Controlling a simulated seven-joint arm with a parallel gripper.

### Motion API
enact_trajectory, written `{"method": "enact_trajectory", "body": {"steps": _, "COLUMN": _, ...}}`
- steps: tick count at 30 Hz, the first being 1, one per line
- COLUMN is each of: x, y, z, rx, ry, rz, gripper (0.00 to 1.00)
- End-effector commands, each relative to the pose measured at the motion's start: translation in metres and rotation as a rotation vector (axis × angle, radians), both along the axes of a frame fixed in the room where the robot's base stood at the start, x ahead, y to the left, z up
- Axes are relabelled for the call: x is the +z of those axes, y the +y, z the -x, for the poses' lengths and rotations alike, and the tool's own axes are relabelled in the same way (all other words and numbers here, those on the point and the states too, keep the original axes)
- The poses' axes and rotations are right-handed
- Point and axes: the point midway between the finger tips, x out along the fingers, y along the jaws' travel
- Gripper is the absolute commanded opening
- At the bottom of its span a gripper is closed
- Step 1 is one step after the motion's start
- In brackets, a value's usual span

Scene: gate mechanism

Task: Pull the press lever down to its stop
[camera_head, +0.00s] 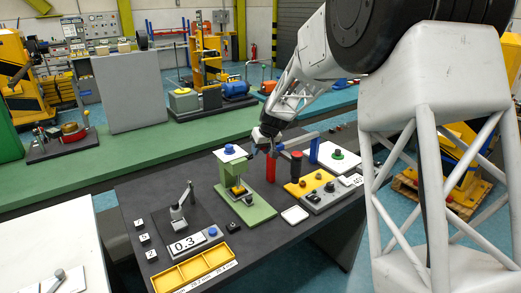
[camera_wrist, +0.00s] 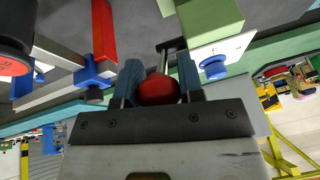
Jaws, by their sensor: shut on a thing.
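The press (camera_head: 240,190) is a green frame with a pale top and a blue cap, standing on the dark table. Its lever ends in a red ball knob (camera_wrist: 158,90), seen in the wrist view with a thin metal rod (camera_wrist: 164,62) running to the press body (camera_wrist: 208,20). My gripper (camera_wrist: 159,82) is shut on the red knob, one blue-lined finger on each side. In the head view my gripper (camera_head: 265,140) is beside the upper right of the press, and the knob cannot be made out there.
A yellow-and-grey button panel (camera_head: 315,188) is farther right. A smaller lever fixture (camera_head: 179,212) stands left.

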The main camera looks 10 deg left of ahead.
Motion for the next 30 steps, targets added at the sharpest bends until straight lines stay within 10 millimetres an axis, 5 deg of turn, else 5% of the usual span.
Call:
{"method": "enact_trajectory", "body": {"steps": 17, "x": -0.008, "y": -0.006, "z": 0.005, "rx": -0.001, "ry": 0.004, "rz": 0.002, "gripper": 0.0}}
{"method": "enact_trajectory", "body": {"steps": 30, "x": -0.04, "y": -0.019, "z": 0.018, "rx": -0.002, "ry": 0.006, "rz": 0.003, "gripper": 0.0}}
